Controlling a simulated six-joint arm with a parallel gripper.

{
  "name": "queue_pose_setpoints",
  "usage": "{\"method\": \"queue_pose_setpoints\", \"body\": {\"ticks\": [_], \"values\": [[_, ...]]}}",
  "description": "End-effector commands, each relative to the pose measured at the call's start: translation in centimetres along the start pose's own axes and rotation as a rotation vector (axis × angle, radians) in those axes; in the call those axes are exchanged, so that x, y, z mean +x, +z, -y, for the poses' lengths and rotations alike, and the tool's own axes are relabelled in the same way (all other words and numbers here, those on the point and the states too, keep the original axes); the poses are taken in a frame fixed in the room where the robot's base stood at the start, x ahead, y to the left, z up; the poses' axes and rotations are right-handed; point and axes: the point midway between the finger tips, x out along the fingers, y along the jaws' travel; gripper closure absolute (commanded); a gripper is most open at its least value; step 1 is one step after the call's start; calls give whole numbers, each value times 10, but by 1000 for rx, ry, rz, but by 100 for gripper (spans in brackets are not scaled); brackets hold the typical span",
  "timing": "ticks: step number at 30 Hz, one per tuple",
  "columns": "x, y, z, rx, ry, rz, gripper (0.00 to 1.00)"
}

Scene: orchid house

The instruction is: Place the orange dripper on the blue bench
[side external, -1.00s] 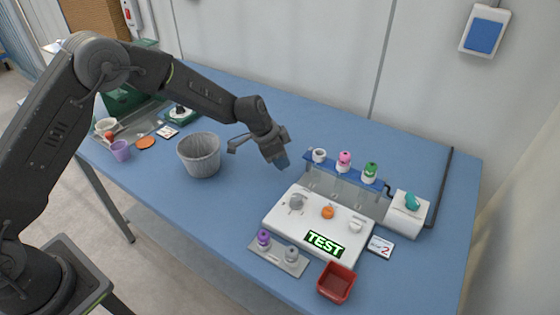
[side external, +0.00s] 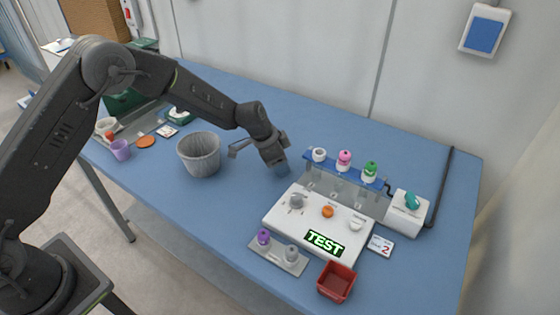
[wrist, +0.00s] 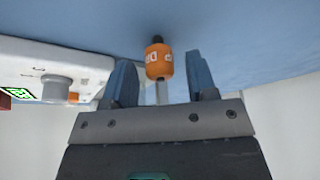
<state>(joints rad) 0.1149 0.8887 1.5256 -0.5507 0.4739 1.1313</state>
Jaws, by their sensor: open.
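The orange dripper (wrist: 158,63), with a dark tip and white lettering, shows in the wrist view against the blue bench (side external: 225,240). My gripper (wrist: 163,78) is open, with one blue finger on each side of the dripper and a visible gap on both sides. In the side view my gripper (side external: 281,170) points down, low over the bench behind the white station. The dripper is not visible there. I cannot tell from these frames whether it touches the bench.
The white station (side external: 285,221) with knobs and a TEST display stands close in front. A blue rack (side external: 330,165) holds several bottles at right. A grey pot (side external: 200,155) stands left; a red bin (side external: 336,282) stands at the front. Bench behind the gripper is clear.

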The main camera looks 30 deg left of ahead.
Motion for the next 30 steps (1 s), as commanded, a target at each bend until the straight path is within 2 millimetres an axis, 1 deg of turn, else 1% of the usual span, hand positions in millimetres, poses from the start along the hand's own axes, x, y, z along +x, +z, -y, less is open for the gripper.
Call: {"method": "queue_pose_setpoints", "body": {"ticks": [2,5,8,12,18,21,24,30], "values": [[-4,-2,0,0,-1,-1,48],[-17,-2,1,-1,-2,-3,48],[-36,-2,1,0,-3,-3,48],[-68,-2,1,-1,-4,-4,48],[-103,-2,0,1,-2,-3,48],[-114,-1,0,0,-2,-2,48],[-120,-1,0,-1,0,0,48],[-124,-1,0,-1,0,0,48]]}}
